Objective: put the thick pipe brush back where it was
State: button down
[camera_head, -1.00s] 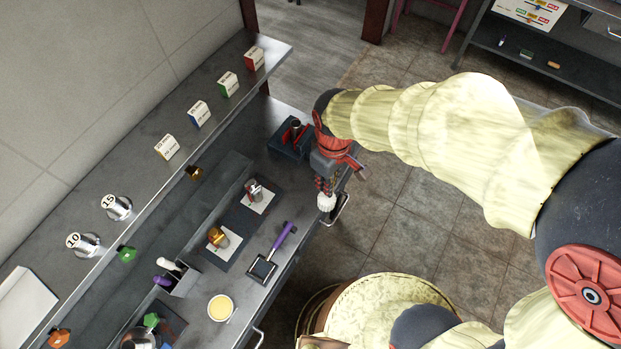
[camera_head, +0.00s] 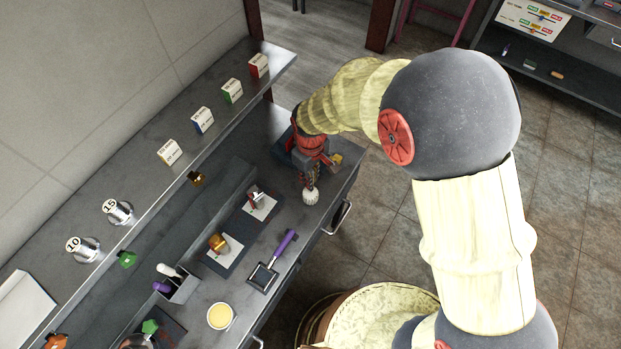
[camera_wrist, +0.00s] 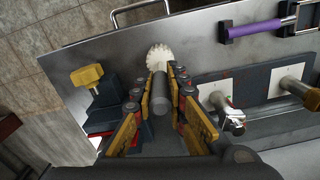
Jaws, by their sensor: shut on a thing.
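The thick pipe brush has a round white bristled head (camera_head: 311,196) and a dark handle. My gripper (camera_head: 309,178) is shut on it above the steel counter, near the front edge at the far right end. In the wrist view, the brush's grey handle (camera_wrist: 160,88) lies between my fingers (camera_wrist: 162,100), with the white head (camera_wrist: 160,57) pointing away from me. Whether the brush touches the counter cannot be told. A small open box (camera_head: 181,288) farther left on the counter holds items with white and purple ends.
A dark block with a yellow knob (camera_wrist: 87,76) stands beside my gripper. A purple-handled tool (camera_head: 275,258), a dark mat with small metal pieces (camera_head: 226,252) and a yellow-filled cup (camera_head: 220,316) are on the counter. A shelf above holds small boxes (camera_head: 203,121) and numbered weights.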

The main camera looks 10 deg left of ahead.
jog(key=shift+f, duration=0.4)
jog(key=shift+f, duration=0.2)
jog(key=c, duration=1.8)
grip_release()
jog(key=shift+r, duration=0.1)
notch_tip(320, 180, up, 12)
jog(key=shift+r+p, duration=0.1)
jog(key=shift+p, duration=0.25)
